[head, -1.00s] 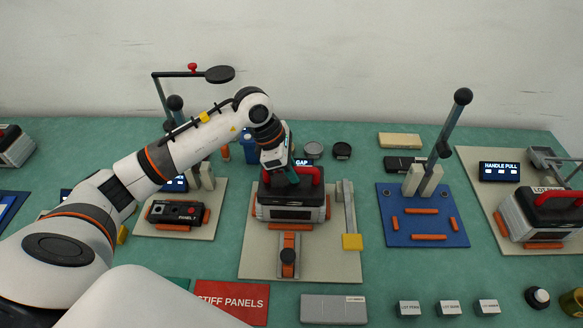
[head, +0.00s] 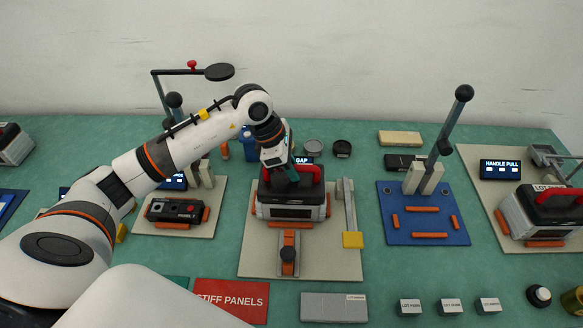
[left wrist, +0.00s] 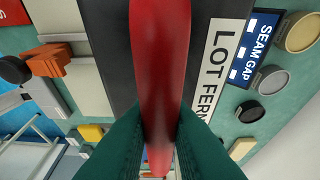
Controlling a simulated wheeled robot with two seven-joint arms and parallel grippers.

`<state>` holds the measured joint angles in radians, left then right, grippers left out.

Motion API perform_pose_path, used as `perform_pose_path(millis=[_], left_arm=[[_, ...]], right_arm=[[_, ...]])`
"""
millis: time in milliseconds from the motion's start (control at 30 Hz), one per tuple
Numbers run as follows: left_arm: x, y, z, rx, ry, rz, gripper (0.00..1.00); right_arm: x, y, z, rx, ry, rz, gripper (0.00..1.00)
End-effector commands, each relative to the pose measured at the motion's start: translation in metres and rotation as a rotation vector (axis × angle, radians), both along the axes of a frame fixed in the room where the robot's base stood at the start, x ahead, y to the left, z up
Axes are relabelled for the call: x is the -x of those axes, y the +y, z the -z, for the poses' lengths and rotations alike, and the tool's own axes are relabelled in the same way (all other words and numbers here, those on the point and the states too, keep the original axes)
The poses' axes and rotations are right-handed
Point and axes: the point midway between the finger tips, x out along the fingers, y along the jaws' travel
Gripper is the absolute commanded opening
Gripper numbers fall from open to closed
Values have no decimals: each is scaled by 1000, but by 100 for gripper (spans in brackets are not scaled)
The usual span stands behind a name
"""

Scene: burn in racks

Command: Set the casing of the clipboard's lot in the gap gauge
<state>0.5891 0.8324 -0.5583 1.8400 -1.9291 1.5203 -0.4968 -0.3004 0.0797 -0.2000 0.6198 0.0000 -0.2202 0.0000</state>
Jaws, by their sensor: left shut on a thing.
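My left gripper (head: 290,180) is shut on the red handle of a black and light-grey casing (head: 290,206). In the left wrist view the fingers (left wrist: 160,125) close around the red handle (left wrist: 156,50), and the casing's label (left wrist: 215,70) reads "LOT FERN", perhaps cut off by the edge of the view. The casing sits upright at the gap gauge, a beige plate (head: 256,262) with orange blocks and a front clamp with a black knob (head: 288,255). The gauge's display, partly hidden behind the gripper, reads "SEAM GAP" in the left wrist view (left wrist: 255,50). I cannot make out a clipboard. My right gripper is out of view.
Another casing (head: 545,212) stands on the handle pull station at the right. A blue fixture (head: 428,230) with a raised lever is empty. A small dark unit (head: 176,211) lies in the left fixture. A red "STIFF PANELS" sign (head: 232,300), grey box (head: 333,308) and several lot tags line the front.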

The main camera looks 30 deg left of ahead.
Motion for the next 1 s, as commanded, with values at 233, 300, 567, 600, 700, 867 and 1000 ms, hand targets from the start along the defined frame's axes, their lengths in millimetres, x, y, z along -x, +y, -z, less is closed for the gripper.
perform_pose_path(millis=[233, 300, 567, 600, 700, 867, 1000], left_arm=[[-1, 0, -2, 1, -4, 0, 0], [-1, 0, -2, 1, -4, 0, 0], [-1, 0, -1, 1, -5, -1, 0], [-1, 0, 0, 1, -5, 0, 0], [-1, 0, 0, -1, -6, 0, 0], [-1, 0, 0, 0, -5, 0, 0], [-1, 0, 0, 0, -5, -1, 0]], right_arm=[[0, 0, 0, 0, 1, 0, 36], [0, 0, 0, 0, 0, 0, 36], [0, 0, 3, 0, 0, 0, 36], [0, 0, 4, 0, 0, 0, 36], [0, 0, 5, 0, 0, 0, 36], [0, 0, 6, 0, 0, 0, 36], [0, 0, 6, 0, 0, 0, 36]])
